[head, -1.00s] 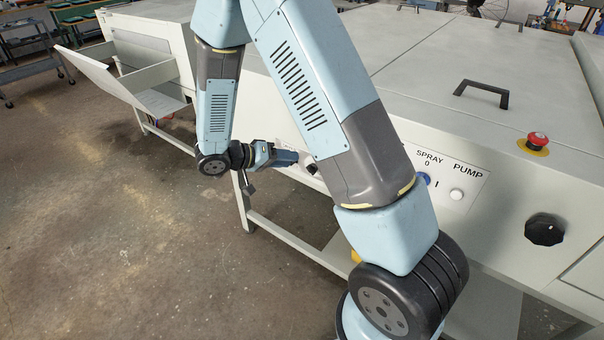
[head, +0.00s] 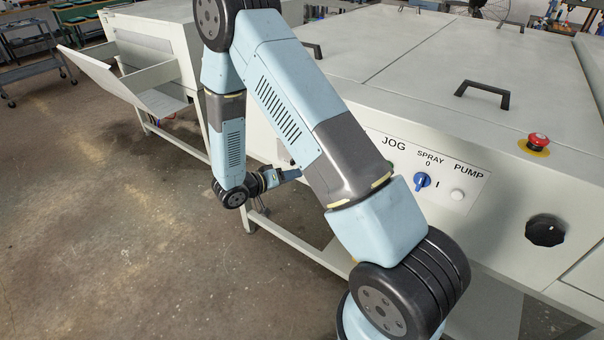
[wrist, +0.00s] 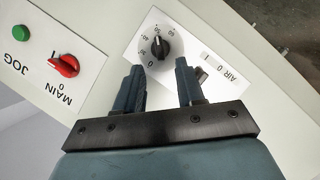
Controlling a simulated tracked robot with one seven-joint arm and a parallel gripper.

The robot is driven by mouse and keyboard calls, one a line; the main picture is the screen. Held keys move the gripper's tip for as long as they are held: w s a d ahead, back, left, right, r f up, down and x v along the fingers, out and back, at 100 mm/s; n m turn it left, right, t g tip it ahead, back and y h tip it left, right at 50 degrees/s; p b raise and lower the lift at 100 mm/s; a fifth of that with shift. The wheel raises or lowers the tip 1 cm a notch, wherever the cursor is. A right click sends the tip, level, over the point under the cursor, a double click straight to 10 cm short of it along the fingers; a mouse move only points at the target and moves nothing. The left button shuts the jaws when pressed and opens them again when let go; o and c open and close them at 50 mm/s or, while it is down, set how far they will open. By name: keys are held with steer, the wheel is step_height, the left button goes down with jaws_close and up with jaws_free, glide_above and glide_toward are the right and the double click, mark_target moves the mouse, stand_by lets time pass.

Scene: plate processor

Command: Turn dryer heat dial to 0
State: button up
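The dial (wrist: 158,47) is a black knob on a white numbered plate in the wrist view. A light mark on it points toward the top of the picture, and a 0 is printed below it. No heat label is readable. My gripper (wrist: 158,84) is open and empty, its two blue-grey fingers apart. The dial shows just beyond the fingertips, roughly in line with the gap, and no contact is visible. In the head view my gripper (head: 290,174) is at the machine's front, and my arm hides the dial.
Beside the dial are an AIR switch (wrist: 202,74), partly behind the right finger, a red MAIN switch (wrist: 65,65) and a green button (wrist: 21,33). Nearer in the head view are a blue SPRAY switch (head: 422,181), a white PUMP button (head: 457,195), a black knob (head: 545,230) and a red emergency stop (head: 538,142).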

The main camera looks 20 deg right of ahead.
steer(key=x, duration=0.7)
steer(key=shift+d, duration=0.15)
steer(key=shift+c, duration=0.4)
